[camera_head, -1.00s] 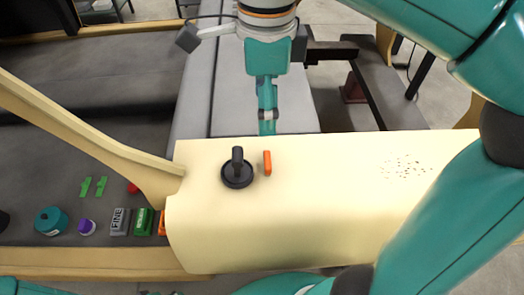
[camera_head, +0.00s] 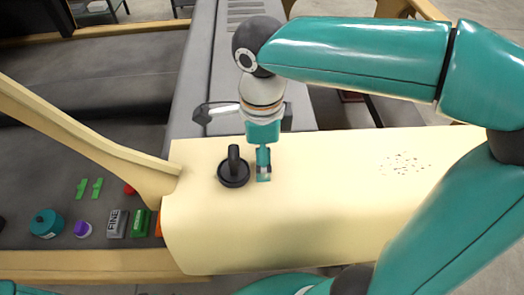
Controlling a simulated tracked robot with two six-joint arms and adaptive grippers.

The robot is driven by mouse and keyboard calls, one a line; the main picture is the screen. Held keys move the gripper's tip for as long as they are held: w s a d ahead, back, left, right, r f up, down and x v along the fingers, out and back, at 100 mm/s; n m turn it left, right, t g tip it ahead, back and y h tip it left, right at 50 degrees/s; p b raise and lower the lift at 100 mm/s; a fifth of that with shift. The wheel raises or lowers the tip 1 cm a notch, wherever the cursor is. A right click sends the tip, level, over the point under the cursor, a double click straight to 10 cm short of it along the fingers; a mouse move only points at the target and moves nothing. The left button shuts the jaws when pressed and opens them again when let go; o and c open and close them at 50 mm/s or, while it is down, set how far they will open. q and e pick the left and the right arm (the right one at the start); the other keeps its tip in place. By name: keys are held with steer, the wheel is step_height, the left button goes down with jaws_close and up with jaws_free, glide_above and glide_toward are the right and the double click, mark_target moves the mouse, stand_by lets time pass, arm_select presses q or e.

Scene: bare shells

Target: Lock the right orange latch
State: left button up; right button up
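A cream panel (camera_head: 330,215) has a black round knob with an upright handle (camera_head: 234,170) near its left end. The orange latch that stood just right of this knob is now hidden behind my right gripper (camera_head: 263,174). That gripper points down over the latch's place, close beside the knob. Its fingers are seen edge-on, so I cannot tell whether they are open or touch the latch. Another orange piece (camera_head: 158,228) shows partly at the panel's left edge; the rest is hidden. My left gripper is not in view.
A cream curved bar (camera_head: 90,133) runs in from the left to the panel. Left of the panel, on a dark surface, lie a teal round item (camera_head: 46,223), a purple cap (camera_head: 82,229), a grey block (camera_head: 117,224) and green pieces (camera_head: 140,223).

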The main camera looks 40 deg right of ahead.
steer(key=c, duration=1.2)
steer(key=shift+o, duration=0.2)
steer(key=shift+n, duration=0.4)
steer(key=n, duration=0.4)
steer(key=shift+s, duration=0.1)
steer(key=n, duration=0.4)
steer(key=shift+s+r+n, duration=0.1)
steer(key=shift+n, duration=0.3)
steer(key=n, duration=0.4)
steer(key=shift+s, duration=0.1)
steer(key=shift+d+n, duration=0.1)
steer(key=shift+n, duration=2.4)
